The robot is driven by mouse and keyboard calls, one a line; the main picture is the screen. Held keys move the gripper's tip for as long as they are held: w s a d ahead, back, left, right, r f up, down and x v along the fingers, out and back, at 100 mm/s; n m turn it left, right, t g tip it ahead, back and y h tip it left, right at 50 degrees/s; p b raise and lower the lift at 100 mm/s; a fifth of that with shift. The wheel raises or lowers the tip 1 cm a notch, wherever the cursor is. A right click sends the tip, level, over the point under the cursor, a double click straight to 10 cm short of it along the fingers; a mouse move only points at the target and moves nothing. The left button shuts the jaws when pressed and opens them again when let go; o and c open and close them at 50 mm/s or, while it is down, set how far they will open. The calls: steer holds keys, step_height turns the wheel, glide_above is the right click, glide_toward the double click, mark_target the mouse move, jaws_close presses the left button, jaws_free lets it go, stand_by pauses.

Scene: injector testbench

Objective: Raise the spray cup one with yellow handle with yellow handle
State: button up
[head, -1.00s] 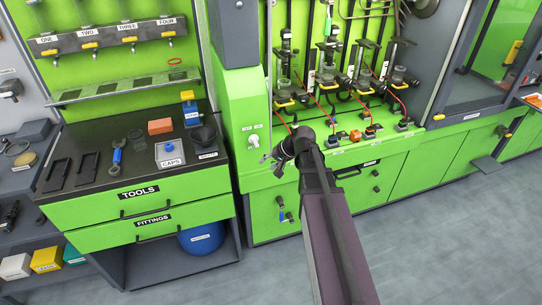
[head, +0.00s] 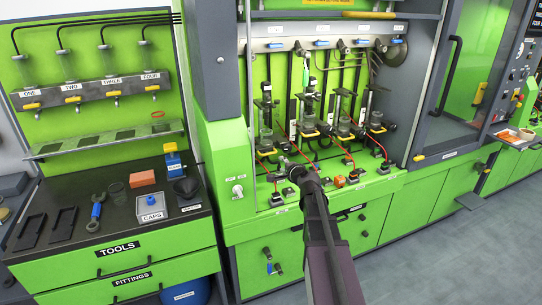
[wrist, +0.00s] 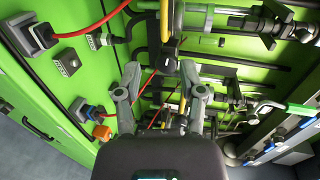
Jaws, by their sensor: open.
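Several spray cups with yellow handles stand in a row in the green test cabinet in the head view. The leftmost cup (head: 265,136) has its yellow handle (head: 266,153) low at its front; no number is readable on it. My gripper (head: 284,164) is just in front of and below this row, close to the leftmost cups. In the wrist view, my gripper (wrist: 161,76) has its two fingers spread with a gap between them. A yellow bar (wrist: 164,22) shows beyond the fingers there; I cannot tell which cup it belongs to.
Red hoses and black connectors (head: 352,177) line the cabinet's front ledge. A thick grey post (head: 212,60) stands left of the cabinet. The tool bench (head: 135,240) at left holds loose tools and a caps box (head: 151,207). The floor (head: 440,260) at right is clear.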

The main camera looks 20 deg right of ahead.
mark_target(271, 153)
steer(key=shift+w+d+r+m, duration=0.1)
steer(key=shift+d+r+m, duration=0.1)
steer(key=shift+d+m, duration=0.15)
steer(key=shift+w, duration=0.15)
steer(key=b+x, duration=0.1)
steer(key=x, duration=0.5)
steer(key=b+x, duration=0.2)
steer(key=x, duration=0.5)
steer(key=shift+w+d, duration=0.2)
steer(key=shift+w, duration=0.1)
jaws_close()
